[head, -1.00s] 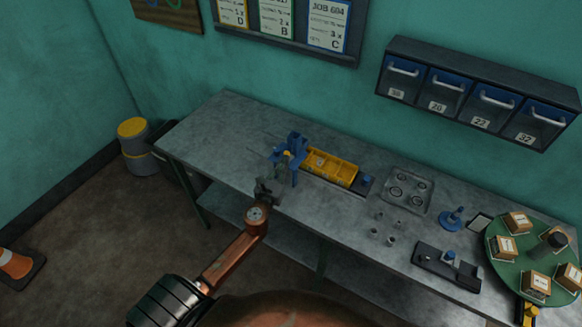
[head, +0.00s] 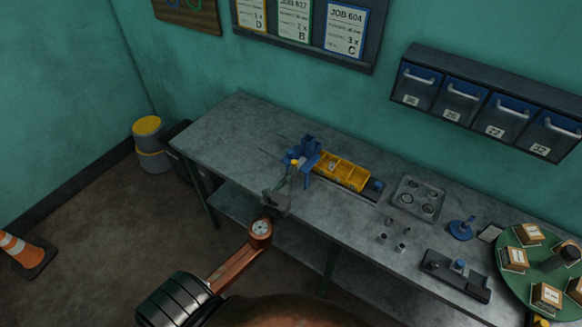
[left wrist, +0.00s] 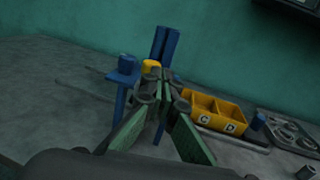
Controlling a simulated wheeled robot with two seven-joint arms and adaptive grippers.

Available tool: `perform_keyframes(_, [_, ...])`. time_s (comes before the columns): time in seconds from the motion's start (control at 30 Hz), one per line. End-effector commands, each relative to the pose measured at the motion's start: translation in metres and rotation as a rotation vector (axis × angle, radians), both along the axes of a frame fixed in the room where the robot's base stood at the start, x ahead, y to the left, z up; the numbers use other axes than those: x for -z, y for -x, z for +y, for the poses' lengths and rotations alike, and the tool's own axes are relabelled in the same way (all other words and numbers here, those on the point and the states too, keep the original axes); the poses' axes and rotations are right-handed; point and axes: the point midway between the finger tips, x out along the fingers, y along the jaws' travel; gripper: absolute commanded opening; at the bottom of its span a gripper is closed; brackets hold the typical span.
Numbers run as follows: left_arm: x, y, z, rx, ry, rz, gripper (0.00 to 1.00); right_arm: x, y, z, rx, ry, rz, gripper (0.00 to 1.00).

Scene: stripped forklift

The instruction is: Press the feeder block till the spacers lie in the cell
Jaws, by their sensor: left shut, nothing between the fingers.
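The blue feeder stand (head: 305,152) is upright on the bench, with a small yellow piece (head: 294,162) at its near left side. The yellow tray (head: 343,184) of open cells adjoins it on the right; a small light item shows in its left part. In the left wrist view the tray's front (left wrist: 222,125) has labels C and D. My left gripper (head: 291,172) is shut and empty, in front of the feeder. In the left wrist view its fingertips (left wrist: 162,92) overlap the feeder and partly hide it, so I cannot tell contact. My right gripper is out of view.
Right of the tray are a grey plate with rings (head: 418,198), several small metal cylinders (head: 393,240), a blue stand (head: 461,229), a dark fixture (head: 455,276) and a green turntable with boxes (head: 541,268). The bench's left end is clear.

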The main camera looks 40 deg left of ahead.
Motion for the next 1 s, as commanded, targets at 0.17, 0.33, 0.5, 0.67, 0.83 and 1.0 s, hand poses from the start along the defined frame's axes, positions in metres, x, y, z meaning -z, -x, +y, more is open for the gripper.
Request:
perform_keyframes(0.17, [0.003,0.043,-0.006,-0.009,0.001,0.002,0.00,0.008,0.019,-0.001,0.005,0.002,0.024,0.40])
perform_keyframes(0.33, [0.003,0.068,-0.011,-0.011,0.001,0.002,0.00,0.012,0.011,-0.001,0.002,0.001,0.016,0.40])
perform_keyframes(0.5, [0.001,0.078,-0.015,-0.010,0.001,0.000,0.00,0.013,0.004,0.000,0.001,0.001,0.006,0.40])
perform_keyframes(0.67, [0.001,0.079,-0.016,-0.008,0.001,0.000,0.00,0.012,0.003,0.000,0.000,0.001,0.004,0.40])
perform_keyframes(0.83, [0.001,0.078,-0.016,-0.007,0.000,0.000,0.00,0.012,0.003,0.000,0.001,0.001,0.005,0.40])
perform_keyframes(1.0, [0.001,0.078,-0.016,-0.007,0.000,0.000,0.00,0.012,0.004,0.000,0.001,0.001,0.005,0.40])
